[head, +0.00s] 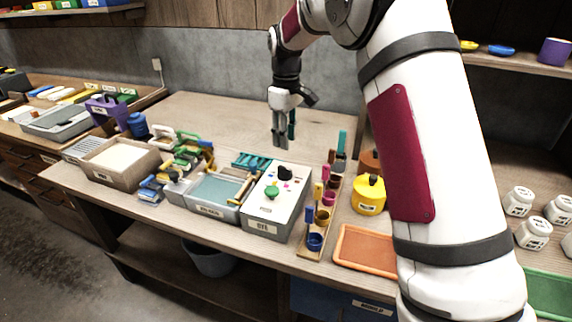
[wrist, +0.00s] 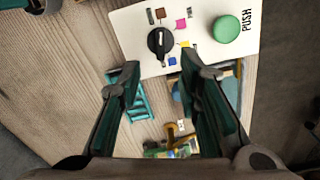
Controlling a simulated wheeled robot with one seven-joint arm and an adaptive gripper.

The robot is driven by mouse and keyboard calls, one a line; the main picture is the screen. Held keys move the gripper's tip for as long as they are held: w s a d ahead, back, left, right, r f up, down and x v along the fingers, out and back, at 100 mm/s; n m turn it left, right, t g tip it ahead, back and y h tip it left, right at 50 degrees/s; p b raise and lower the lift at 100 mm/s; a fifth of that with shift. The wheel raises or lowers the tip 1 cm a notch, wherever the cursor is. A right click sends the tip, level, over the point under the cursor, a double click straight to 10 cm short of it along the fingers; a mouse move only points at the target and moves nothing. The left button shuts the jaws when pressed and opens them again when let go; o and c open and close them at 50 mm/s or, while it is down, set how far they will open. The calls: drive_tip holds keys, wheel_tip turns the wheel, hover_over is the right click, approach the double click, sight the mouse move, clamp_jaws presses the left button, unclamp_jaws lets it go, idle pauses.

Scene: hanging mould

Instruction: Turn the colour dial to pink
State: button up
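The colour dial is a black knob (wrist: 160,42) on a white box (wrist: 128,30), seen in the wrist view. Brown, pink (wrist: 181,24), yellow and blue patches lie around it. A pale mark shows on the knob, but I cannot tell surely which patch it points to. In the head view the dial (head: 285,173) sits at the far end of the grey-white dye box (head: 268,227). A green push button (head: 271,193) is on the same top face. My gripper (head: 280,142) is open and empty, pointing down above the bench behind the box, apart from the dial.
Left of the box are a tray of blue-grey liquid (head: 214,189) and a teal rack (head: 252,159). Right of it stand a wooden rack with small coloured cups (head: 315,241), a yellow pot (head: 368,196) and an orange tray (head: 366,251). The bench behind is mostly clear.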

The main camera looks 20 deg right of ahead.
sight(286, 168)
wheel_tip(286, 168, down, 10)
drive_tip(key=shift+f+p, duration=0.1)
drive_tip(key=shift+p, duration=0.2)
clamp_jaws()
